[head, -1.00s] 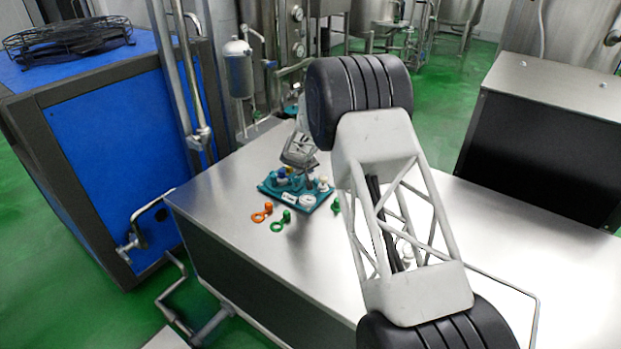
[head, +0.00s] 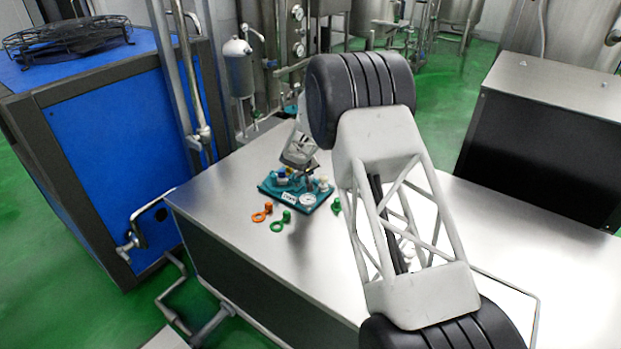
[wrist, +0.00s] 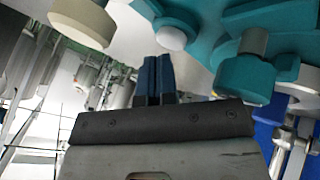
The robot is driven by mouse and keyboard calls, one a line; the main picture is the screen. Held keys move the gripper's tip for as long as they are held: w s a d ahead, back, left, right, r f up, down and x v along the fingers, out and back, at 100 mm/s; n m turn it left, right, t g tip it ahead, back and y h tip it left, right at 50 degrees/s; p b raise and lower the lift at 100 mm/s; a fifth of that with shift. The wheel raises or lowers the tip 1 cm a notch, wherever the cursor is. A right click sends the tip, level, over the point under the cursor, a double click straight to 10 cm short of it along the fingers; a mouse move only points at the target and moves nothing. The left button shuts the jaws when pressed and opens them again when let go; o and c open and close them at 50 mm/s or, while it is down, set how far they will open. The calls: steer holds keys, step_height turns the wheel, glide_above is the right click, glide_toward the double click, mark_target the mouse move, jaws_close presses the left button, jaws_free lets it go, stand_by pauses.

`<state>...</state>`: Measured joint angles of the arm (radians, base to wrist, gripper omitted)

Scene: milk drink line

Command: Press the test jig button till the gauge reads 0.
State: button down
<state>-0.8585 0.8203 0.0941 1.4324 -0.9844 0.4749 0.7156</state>
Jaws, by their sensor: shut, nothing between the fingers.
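The test jig is a teal board (head: 272,192) on the steel table in the head view. A round white gauge (head: 308,200) is at its front right corner; its reading is too small to make out. A blue knob (head: 282,173) and a pale knob (head: 324,182) also stand on the board. I cannot tell which part is the button. My gripper (wrist: 159,62) is shut and empty, its dark blue fingers together. In the wrist view the teal board (wrist: 210,14), a white round cap (wrist: 171,38) and a teal cylinder (wrist: 245,76) are close by. Contact with the fingertips is not clear.
An orange ring-ended piece (head: 262,213) and a green one (head: 281,222) lie in front of the board. Another green piece (head: 337,206) lies to its right. A cream knob (wrist: 82,20) shows in the wrist view. My arm covers the table's middle.

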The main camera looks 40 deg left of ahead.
steer(key=shift+w+a+r, duration=0.1)
steer(key=shift+w+r, duration=0.1)
steer(key=shift+r, duration=1.5)
steer(key=shift+r, duration=0.1)
